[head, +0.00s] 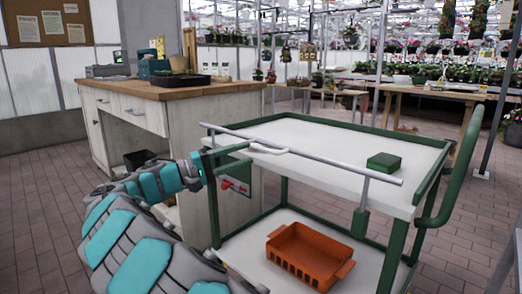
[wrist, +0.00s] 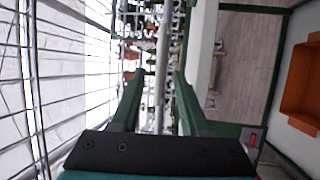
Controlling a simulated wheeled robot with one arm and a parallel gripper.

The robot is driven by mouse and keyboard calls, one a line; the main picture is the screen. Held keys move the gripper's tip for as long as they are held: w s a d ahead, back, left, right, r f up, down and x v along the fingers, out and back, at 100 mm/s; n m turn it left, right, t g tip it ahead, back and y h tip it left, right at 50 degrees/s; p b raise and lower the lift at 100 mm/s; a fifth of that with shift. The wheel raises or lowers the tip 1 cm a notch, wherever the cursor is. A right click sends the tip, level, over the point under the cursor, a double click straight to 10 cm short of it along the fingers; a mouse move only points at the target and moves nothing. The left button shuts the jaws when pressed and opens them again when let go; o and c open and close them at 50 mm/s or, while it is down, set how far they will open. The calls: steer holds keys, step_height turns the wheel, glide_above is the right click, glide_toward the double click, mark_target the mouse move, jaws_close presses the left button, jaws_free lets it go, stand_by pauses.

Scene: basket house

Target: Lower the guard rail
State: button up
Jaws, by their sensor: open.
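The guard rail (head: 330,161) is a thin grey bar raised above the near edge of the white-topped green cart (head: 310,131). A grey post (head: 364,192) carries its right part, above a green bracket. My gripper (head: 232,151) is at the left part of the rail, close to it. In the wrist view my gripper (wrist: 162,75) is open, with a finger on each side of the rail (wrist: 162,45), which runs upright through the picture. I cannot tell whether either finger touches the rail.
A small green box (head: 384,161) lies on the cart's top, and an orange crate (head: 298,252) on its lower shelf. A wooden-topped cabinet (head: 165,88) stands behind on the left. Plant tables (head: 440,93) are at the back right. Brick floor (head: 470,225) is clear right of the cart.

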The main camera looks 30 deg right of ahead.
mark_target(261, 148)
steer(key=d, duration=0.4)
steer(key=d+r, duration=0.1)
steer(key=shift+s+d, duration=0.2)
steer(key=shift+d, duration=0.2)
jaws_close()
steer(key=shift+a, duration=0.1)
stand_by(0.9)
